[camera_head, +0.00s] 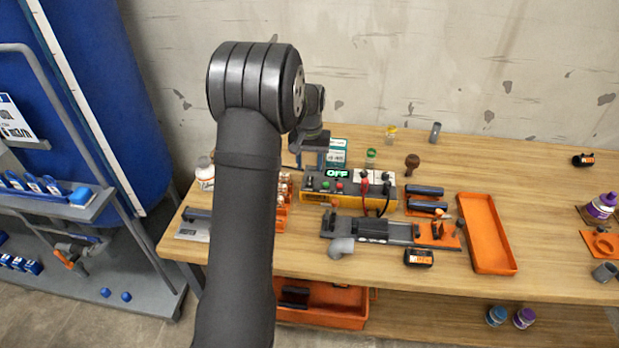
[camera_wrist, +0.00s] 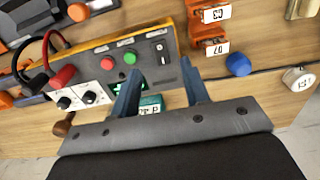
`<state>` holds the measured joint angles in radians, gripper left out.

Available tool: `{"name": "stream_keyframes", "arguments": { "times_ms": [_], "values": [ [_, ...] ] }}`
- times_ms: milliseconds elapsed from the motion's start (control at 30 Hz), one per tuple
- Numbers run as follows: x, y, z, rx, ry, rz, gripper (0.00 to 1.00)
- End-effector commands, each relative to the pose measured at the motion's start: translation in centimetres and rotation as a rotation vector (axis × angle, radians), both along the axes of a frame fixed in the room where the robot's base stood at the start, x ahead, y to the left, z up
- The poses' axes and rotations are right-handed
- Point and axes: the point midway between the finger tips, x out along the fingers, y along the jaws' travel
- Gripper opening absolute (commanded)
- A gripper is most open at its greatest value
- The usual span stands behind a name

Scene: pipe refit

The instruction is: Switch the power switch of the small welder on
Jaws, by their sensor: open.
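The small welder (camera_head: 316,196) is a yellow-orange box with a dark top panel on the bench. In the head view its display (camera_head: 336,174) reads OFF in green. In the wrist view the welder's panel (camera_wrist: 145,60) shows a red button, a green button and a small dark switch with white marks (camera_wrist: 160,47). My gripper (camera_wrist: 160,66) is open and empty, its two blue-grey fingers apart over the panel. The switch lies just beyond the gap between the fingertips; I see no contact. The left finger partly hides the green display. In the head view my gripper (camera_head: 311,158) is above the welder's left end.
Red and black cables (camera_wrist: 62,72) plug into the welder beside two knobs. Orange labelled holders (camera_wrist: 208,30) and a blue cap (camera_wrist: 238,64) lie close by. In the head view a clamp fixture (camera_head: 375,230) stands in front, an orange tray (camera_head: 487,235) to the right.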

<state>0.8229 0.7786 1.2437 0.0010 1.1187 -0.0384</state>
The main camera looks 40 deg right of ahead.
Motion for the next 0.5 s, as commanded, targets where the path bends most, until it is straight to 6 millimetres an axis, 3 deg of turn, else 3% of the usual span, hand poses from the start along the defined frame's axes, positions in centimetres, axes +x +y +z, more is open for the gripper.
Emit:
{"name": "stream_keyframes", "arguments": {
  "times_ms": [200, 500],
  "values": [
    [0.0, 0.0, -4.1, 0.003, 0.001, 0.000, 0.42],
    [0.0, 0.0, -6.1, 0.001, -0.001, 0.000, 0.42]
  ]
}}
